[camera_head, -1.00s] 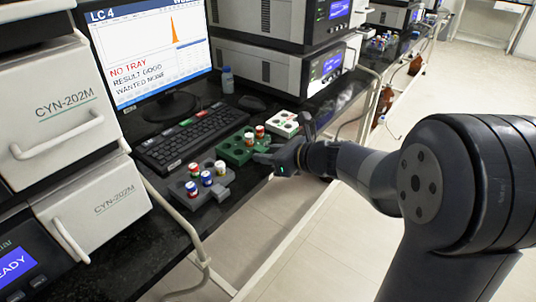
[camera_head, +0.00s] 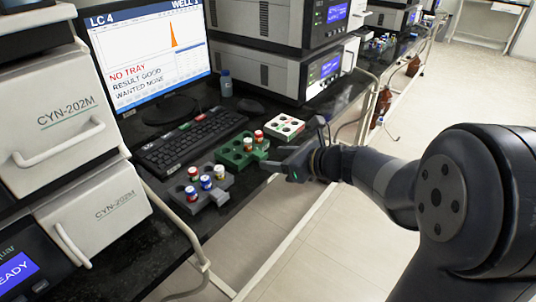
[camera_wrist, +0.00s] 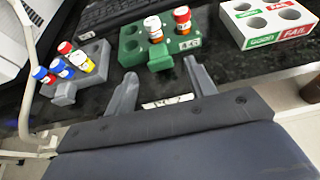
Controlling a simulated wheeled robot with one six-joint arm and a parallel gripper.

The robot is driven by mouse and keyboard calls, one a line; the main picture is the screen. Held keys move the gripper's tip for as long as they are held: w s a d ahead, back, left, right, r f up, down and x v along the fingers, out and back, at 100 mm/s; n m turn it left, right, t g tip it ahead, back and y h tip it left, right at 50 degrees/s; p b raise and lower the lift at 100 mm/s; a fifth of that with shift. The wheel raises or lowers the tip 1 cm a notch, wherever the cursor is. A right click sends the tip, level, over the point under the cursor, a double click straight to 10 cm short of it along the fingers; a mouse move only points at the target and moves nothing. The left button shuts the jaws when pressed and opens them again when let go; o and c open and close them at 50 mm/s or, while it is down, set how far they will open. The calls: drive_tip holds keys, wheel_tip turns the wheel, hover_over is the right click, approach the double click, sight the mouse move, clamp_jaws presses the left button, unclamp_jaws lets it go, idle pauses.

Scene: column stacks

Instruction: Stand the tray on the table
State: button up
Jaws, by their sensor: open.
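My gripper (camera_head: 296,146) is open and empty, just in front of the green tray. In the wrist view the tab lies just beyond and between my gripper's fingertips (camera_wrist: 160,66), apart from them.
A white block (camera_head: 284,122) with holes and GOOD and FAIL labels stands right of the green tray. A keyboard (camera_head: 190,140) and a monitor (camera_head: 150,60) reading NO TRAY are behind. Instruments (camera_head: 285,70) stand at the back. A rail (camera_head: 185,228) runs along the table's front.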

drive_tip(key=p+v, duration=0.1)
drive_tip(key=v, duration=0.7)
drive_tip(key=shift+p, duration=0.3)
